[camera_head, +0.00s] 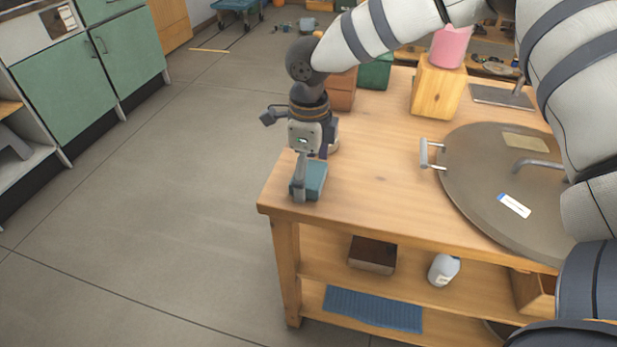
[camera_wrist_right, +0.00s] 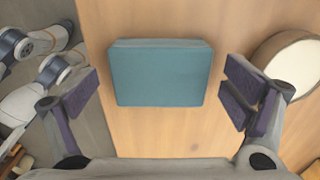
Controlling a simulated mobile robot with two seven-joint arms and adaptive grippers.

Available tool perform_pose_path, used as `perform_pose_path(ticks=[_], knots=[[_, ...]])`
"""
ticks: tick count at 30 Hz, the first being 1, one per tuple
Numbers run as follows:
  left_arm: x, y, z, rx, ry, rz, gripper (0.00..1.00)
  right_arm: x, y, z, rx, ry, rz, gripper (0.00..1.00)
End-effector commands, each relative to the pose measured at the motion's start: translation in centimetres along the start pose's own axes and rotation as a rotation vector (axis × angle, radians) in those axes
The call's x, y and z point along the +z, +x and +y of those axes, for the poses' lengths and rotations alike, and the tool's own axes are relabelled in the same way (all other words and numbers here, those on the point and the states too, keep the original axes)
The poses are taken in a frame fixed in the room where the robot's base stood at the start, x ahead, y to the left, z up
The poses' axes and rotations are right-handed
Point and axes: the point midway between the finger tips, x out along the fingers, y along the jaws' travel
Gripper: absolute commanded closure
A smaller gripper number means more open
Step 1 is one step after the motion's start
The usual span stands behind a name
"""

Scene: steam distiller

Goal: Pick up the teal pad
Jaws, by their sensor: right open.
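The teal pad (camera_head: 318,177) is a small flat block lying at the near left corner of the wooden table. In the right wrist view the teal pad (camera_wrist_right: 163,77) lies flat between the spread fingers, with bare wood on both sides. My right gripper (camera_head: 308,172) points down over it and is open. In the right wrist view my right gripper (camera_wrist_right: 160,100) shows a dark finger pad on each side, apart from the pad. One finger hides part of the pad in the head view. My left gripper is not in view.
A large round metal lid (camera_head: 470,205) with handles covers the table's right side. A wooden block (camera_head: 437,92) with a pink cup (camera_head: 451,46) stands behind. A round pale-topped object (camera_wrist_right: 295,65) is close to the right finger. The table edge (camera_head: 285,213) is near the pad.

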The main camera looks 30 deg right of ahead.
Motion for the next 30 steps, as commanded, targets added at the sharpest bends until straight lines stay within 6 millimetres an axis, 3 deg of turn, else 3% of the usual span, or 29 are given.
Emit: perform_pose_path(ticks=[2, 6, 8, 20, 24, 30], knots=[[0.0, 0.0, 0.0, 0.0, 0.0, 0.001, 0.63, 0.0, -0.1, 0.0, -0.001, 0.0, -0.001, 0.1], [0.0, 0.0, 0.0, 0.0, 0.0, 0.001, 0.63, 0.0, -0.1, 0.0, 0.0, 0.0, -0.001, 0.42], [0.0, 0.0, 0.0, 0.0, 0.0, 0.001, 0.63, 0.0, -0.1, 0.0, 0.0, 0.0, -0.001, 0.53], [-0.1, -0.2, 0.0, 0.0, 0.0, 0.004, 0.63, 0.1, -0.9, 0.0, -0.001, 0.0, -0.003, 0.53], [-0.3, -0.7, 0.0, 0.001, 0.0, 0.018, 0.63, 0.1, -3.8, -0.1, -0.003, 0.001, -0.007, 0.53], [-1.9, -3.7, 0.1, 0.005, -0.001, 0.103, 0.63, -2.2, -10.2, 4.3, -0.013, -0.005, -0.018, 0.53]])
